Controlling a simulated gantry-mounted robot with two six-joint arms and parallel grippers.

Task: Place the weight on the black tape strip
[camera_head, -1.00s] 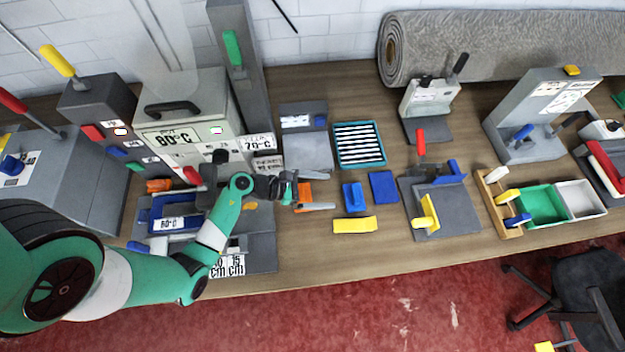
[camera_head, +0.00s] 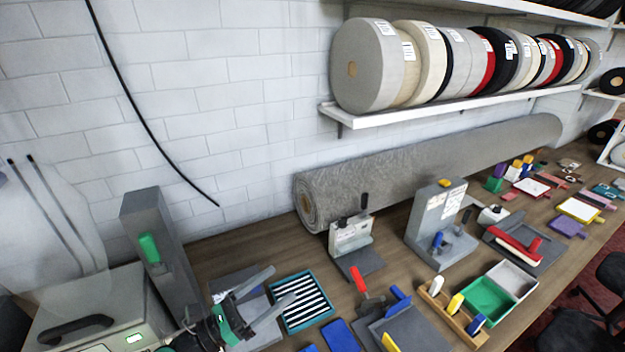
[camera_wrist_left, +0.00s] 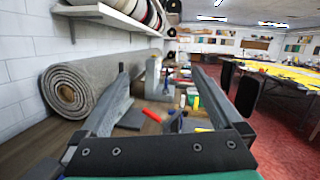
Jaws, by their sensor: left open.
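A teal tray (camera_head: 276,293) with alternating black and white strips lies on the bench in the head view. I cannot tell whether one of these is the black tape strip, and no object can be surely told as the weight. My left gripper (camera_head: 283,284) is open, its two grey fingers pointing right, just left of and partly overlapping the tray in the picture. In the left wrist view the same gripper (camera_wrist_left: 160,72) has spread fingers with nothing held between them. My right gripper is not in view.
A rolled grey rug (camera_head: 400,175) lies along the back wall under a shelf of tape rolls (camera_head: 375,65). A blue block (camera_head: 341,336), a red-handled fixture (camera_head: 358,279) and a green-and-white bin (camera_head: 487,300) stand right of the tray. A tall grey post (camera_head: 160,255) rises at left.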

